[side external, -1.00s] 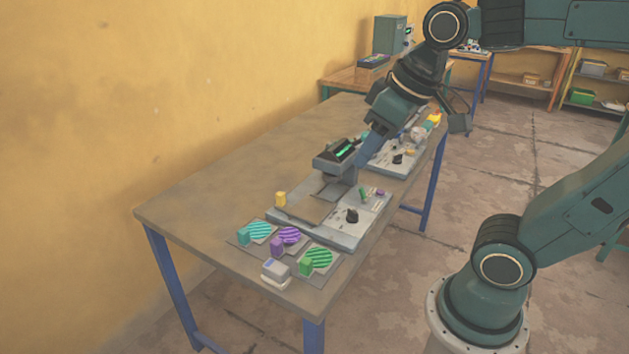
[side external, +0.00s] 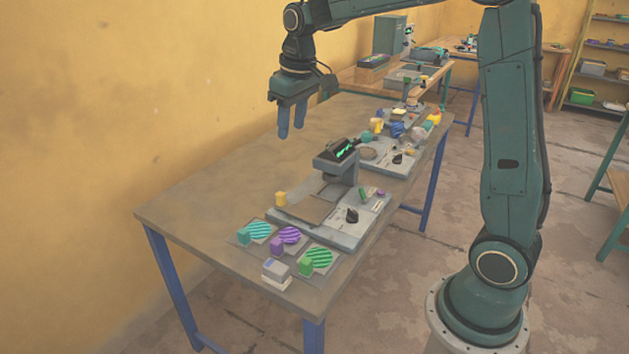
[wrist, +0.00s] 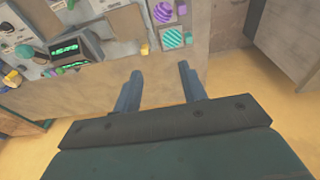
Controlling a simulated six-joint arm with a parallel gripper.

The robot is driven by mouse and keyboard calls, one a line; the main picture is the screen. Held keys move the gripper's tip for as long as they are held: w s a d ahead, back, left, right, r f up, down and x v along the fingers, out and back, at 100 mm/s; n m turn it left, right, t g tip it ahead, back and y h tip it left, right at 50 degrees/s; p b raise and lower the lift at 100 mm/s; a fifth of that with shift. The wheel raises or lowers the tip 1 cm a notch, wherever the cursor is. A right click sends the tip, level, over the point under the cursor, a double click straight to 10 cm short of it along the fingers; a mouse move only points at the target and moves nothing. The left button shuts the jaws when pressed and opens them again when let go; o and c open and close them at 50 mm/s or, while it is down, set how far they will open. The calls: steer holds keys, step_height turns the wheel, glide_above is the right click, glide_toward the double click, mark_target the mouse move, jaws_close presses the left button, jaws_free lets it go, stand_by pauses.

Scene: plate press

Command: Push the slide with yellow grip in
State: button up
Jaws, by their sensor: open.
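The press head (side external: 337,156), dark with a green display, stands behind the plate. In the wrist view the yellow grip (wrist: 145,48) shows above the fingers, and the press display (wrist: 66,50) lies left of it. My gripper (side external: 291,137) is open and empty, pointing down, high above the table's wall side and apart from the grip. Its two fingers show in the wrist view (wrist: 160,82).
Plates with cyan (side external: 259,230), purple (side external: 289,236) and green (side external: 319,258) striped discs lie at the table's near end, beside a small grey-white box (side external: 276,273). A second device (side external: 385,155) stands farther back. The table (side external: 205,195) is clear along the wall side.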

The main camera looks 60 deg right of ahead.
steer(key=w+d+f+g, duration=0.1)
steer(key=w+d+f, duration=0.3)
steer(key=w+f, duration=0.2)
steer(key=g, duration=0.1)
glide_above(281, 193)
step_height(281, 193, down, 7)
steer(key=shift+w+r, duration=0.1)
steer(key=shift+r, duration=0.05)
step_height(281, 193, down, 14)
steer(key=shift+r, duration=0.1)
stand_by(0.3)
jaws_close()
